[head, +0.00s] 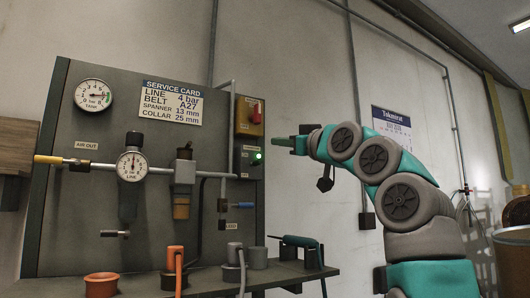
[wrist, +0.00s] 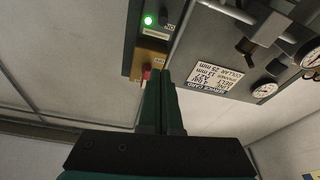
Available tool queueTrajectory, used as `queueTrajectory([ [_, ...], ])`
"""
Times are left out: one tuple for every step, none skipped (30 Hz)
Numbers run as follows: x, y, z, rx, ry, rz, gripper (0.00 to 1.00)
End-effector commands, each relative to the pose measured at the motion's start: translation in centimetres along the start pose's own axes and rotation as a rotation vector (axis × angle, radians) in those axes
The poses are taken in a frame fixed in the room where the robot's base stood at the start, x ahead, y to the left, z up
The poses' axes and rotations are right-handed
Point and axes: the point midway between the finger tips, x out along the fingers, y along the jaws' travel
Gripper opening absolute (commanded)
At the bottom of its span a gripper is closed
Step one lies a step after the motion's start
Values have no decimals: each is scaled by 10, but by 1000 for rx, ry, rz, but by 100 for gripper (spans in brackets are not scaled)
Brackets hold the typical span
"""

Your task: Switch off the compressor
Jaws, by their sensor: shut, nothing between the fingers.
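A control box with a yellow plate (head: 249,116) is on the right edge of the grey panel. A red switch (head: 256,113) is on that plate, and a lit green lamp (head: 257,158) is below it. In the wrist view the red switch (wrist: 146,72) shows just left of my fingertips, and the green lamp (wrist: 148,20) glows farther up. My gripper (head: 276,142) is shut and empty, pointing left towards the box, right of the lamp and lower than the switch. Its closed fingers also show in the wrist view (wrist: 162,80). I cannot tell whether they touch anything.
The panel carries a service card (head: 173,103), a tank gauge (head: 93,95), a line gauge (head: 132,165) and a blue-handled valve (head: 242,205). Below, a bench (head: 215,274) holds several tools in holders. A poster (head: 391,127) hangs right of the panel.

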Motion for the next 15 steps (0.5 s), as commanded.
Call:
queueTrajectory([
  [0, 0, 0, -2, 0, 1, 0],
  [0, 0, 0, -3, 0, 1, 0],
  [0, 0, 0, -2, 0, 1, 0],
  [0, 0, 0, -2, 0, 1, 0],
  [0, 0, 0, -2, 0, 1, 0],
  [0, 0, 0, -1, 0, 1, 0],
  [0, 0, 0, -1, 0, 1, 0],
  [0, 0, 0, -1, 0, 1, 0],
  [0, 0, 0, -1, 0, 1, 0],
  [1, 0, 0, -1, 0, 0, 0],
  [2, 0, -1, -1, 0, 0, 0],
  [4, 0, -1, 0, -1, 0, 0],
  [7, 0, -2, 0, -1, -1, 0],
  [10, 0, -3, -1, -2, -1, 0],
  [15, 0, -4, -1, -2, -1, 0],
])
